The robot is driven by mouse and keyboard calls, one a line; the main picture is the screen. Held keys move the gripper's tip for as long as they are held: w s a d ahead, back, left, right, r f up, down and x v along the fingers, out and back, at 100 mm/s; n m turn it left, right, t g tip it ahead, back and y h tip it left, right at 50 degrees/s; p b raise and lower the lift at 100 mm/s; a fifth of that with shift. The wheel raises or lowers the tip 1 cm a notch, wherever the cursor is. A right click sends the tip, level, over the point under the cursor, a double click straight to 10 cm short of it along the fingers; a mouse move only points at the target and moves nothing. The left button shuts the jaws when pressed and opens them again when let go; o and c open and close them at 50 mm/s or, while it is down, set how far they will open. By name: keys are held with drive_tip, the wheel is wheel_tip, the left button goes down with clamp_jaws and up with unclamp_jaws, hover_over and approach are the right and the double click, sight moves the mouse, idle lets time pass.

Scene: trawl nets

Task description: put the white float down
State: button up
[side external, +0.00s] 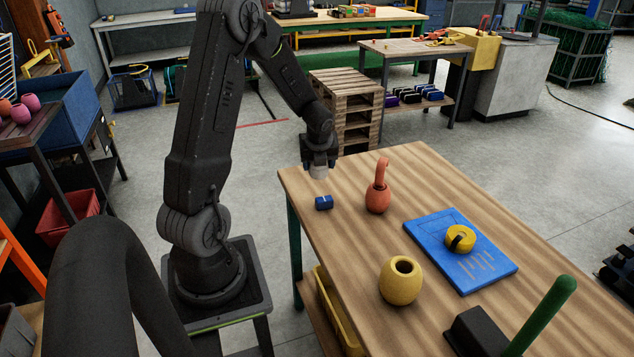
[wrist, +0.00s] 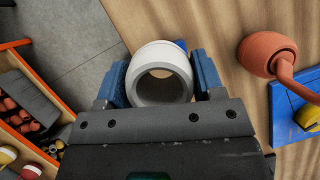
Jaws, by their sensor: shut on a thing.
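The white float (side external: 319,171) is a short rounded piece with a hole through it. In the wrist view the float (wrist: 160,72) sits between the two blue fingers of my gripper (wrist: 163,85), which is shut on it. In the side view my gripper (side external: 319,162) points down near the far left corner of the wooden table (side external: 335,185). The float appears to be held above the tabletop, but the exact gap is hard to tell.
A red float with a loop (side external: 379,190), a yellow float (side external: 401,281), a blue board (side external: 480,268) with a yellow ring piece (side external: 460,238), and a black block (side external: 478,330) with a green handle (side external: 540,315) occupy the table.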

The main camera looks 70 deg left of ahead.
drive_tip(key=s+a+n+g, duration=0.2)
drive_tip(key=s+a+n, duration=0.45)
drive_tip(key=a, duration=0.75)
drive_tip(key=shift+m, duration=0.55)
drive_tip(key=w+f, duration=0.2)
drive_tip(key=w, duration=0.1)
drive_tip(key=w+d+f, duration=0.1)
drive_tip(key=w+f, duration=0.1)
drive_tip(key=w, duration=0.1)
drive_tip(key=w+f, duration=0.2)
drive_tip(key=w, duration=0.1)
drive_tip(key=shift+w+d+f, duration=0.25)
drive_tip(key=shift+w, duration=0.1)
drive_tip(key=shift+f, duration=2)
drive_tip(key=o, duration=0.9)
drive_tip(key=shift+f, duration=0.1)
